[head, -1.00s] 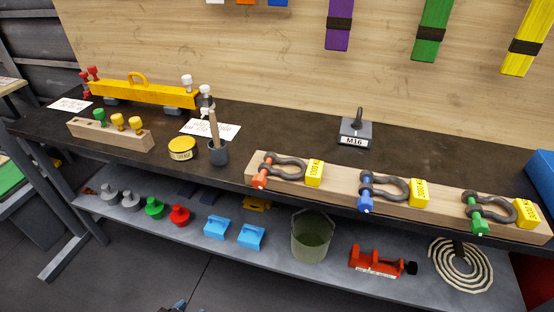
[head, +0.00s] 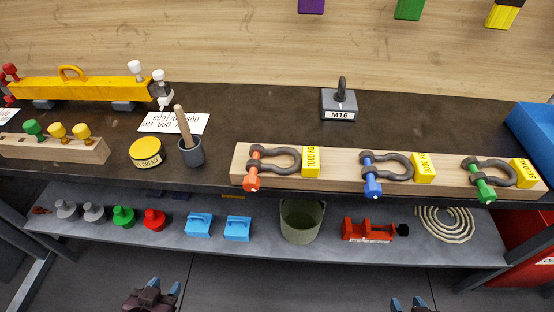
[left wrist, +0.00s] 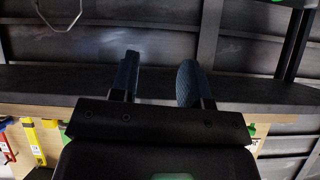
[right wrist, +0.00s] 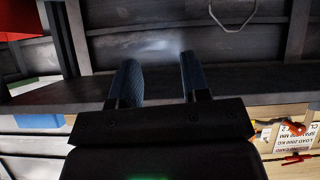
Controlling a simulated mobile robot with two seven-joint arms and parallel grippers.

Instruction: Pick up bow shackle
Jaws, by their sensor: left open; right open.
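Three bow shackles lie on a long wooden block on the bench. The left one (head: 284,153) has an orange pin and a yellow tag. The middle one (head: 398,160) has a blue pin and a yellow tag. The right one (head: 500,168) has a green pin and a yellow tag. My left gripper (head: 166,287) is open and empty in front of the bench, below and left of the orange-pin shackle; its fingers also show in the left wrist view (left wrist: 158,80). My right gripper (head: 408,303) is open and empty below the blue-pin shackle, with fingers in the right wrist view (right wrist: 156,78).
An M16 eye bolt block (head: 339,104) stands behind the shackles. A brush pot (head: 191,152), yellow tin (head: 146,153) and yellow lifting beam (head: 95,88) are at left. A blue bin (head: 535,125) is at right. The lower shelf holds a bucket (head: 301,222) and a red vise (head: 368,230).

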